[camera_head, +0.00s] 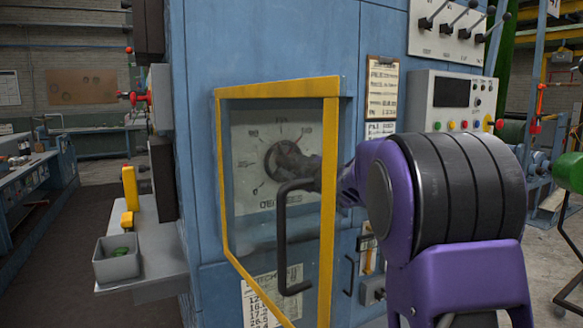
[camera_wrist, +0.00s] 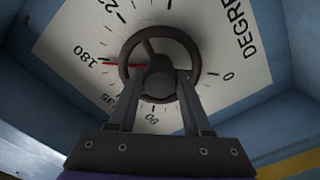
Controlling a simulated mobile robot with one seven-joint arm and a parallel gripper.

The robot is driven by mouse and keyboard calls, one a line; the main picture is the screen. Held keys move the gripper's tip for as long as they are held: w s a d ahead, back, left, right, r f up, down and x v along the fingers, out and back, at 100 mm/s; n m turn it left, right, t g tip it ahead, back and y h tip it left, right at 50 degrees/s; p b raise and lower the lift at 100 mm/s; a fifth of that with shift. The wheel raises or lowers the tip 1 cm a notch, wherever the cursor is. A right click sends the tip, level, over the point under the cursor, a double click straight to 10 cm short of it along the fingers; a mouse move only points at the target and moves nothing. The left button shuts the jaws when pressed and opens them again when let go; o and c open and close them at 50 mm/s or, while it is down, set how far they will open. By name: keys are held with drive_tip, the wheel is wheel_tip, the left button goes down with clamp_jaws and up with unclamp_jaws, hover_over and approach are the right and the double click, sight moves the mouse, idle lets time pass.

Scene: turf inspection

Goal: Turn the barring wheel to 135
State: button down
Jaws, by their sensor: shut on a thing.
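The barring wheel (camera_head: 281,158) is a dark ring on a white degree dial (camera_head: 250,182) set in the blue cabinet. In the wrist view the wheel (camera_wrist: 148,33) shows spokes and a central hub. A red pointer (camera_wrist: 125,66) runs left from the hub to about the 180 mark on the dial (camera_wrist: 85,35). The dial also shows 0, 90 and a partly covered 135. My gripper (camera_wrist: 158,82) is shut on the wheel, one finger on each side of the hub. In the head view my gripper (camera_head: 304,166) is partly hidden by the yellow frame.
A yellow-edged door frame (camera_head: 329,230) with a dark bar handle (camera_head: 281,240) stands in front of the dial, close to my arm. A control box with coloured buttons (camera_head: 452,103) and a clipboard (camera_head: 382,90) are to the right. A grey shelf with a bin (camera_head: 116,262) juts out at left.

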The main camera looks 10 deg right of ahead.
drive_tip(key=n+b, duration=0.3)
drive_tip(key=n, duration=0.1)
drive_tip(key=shift+n+b, duration=1)
drive_tip(key=shift+n, duration=1.1)
drive_tip(key=shift+r, duration=0.1)
drive_tip(key=shift+c, duration=1.6)
unclamp_jaws()
drive_tip(key=shift+s, duration=0.1)
